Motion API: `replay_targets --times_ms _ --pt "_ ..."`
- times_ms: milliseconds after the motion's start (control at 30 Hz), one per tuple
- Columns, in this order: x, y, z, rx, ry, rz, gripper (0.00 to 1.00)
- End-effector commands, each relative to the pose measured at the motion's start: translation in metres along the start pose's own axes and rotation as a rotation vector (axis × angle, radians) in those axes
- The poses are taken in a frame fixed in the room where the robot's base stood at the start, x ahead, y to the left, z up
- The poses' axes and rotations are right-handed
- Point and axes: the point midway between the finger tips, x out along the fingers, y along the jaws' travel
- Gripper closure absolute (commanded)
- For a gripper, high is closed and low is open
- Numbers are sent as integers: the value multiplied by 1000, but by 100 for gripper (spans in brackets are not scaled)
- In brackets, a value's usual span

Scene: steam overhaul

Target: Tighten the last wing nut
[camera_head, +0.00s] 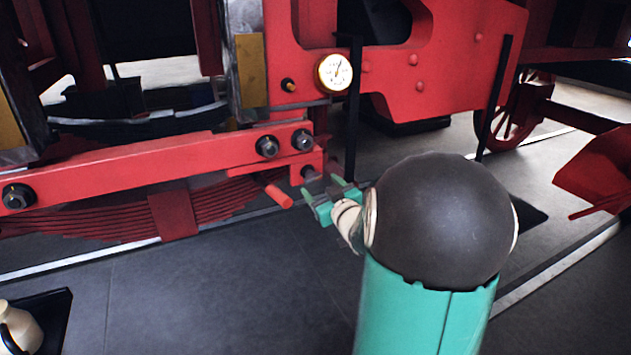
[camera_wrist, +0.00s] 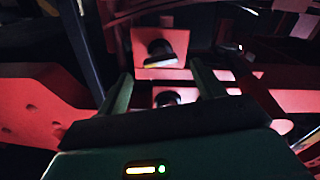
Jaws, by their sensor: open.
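My gripper (camera_head: 322,188) is in front of the red frame, its two green fingers apart. In the wrist view the gripper (camera_wrist: 160,76) also shows spread fingers with nothing clamped between them. A dark fastener (camera_wrist: 167,98) shows in the gap between the fingers, partly hidden by the gripper body. Another dark fastener (camera_wrist: 160,50) with a pale lower edge sits on a red plate (camera_wrist: 175,72) beyond the fingertips. In the head view a dark fastener (camera_head: 309,172) is on the red bracket just beyond the fingers. I cannot tell which is the wing nut.
A red bar (camera_head: 140,170) with dark hex nuts (camera_head: 267,146) runs left of my gripper. A red peg (camera_head: 278,196) sticks out close beside it. A round gauge (camera_head: 334,73) is above. Black uprights (camera_head: 354,110) stand behind.

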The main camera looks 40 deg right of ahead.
Motion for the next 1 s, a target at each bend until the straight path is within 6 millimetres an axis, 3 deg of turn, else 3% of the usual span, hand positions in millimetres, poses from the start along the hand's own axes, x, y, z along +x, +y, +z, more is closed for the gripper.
replay_targets --times_ms 100,233,600,833,1000 --pt "22 -1 0 2 0 -2 32" --pt "36 0 1 2 -1 0 32" --pt "43 0 0 1 0 0 32" --pt "43 0 0 1 0 0 76" --pt "43 0 0 22 0 0 76"
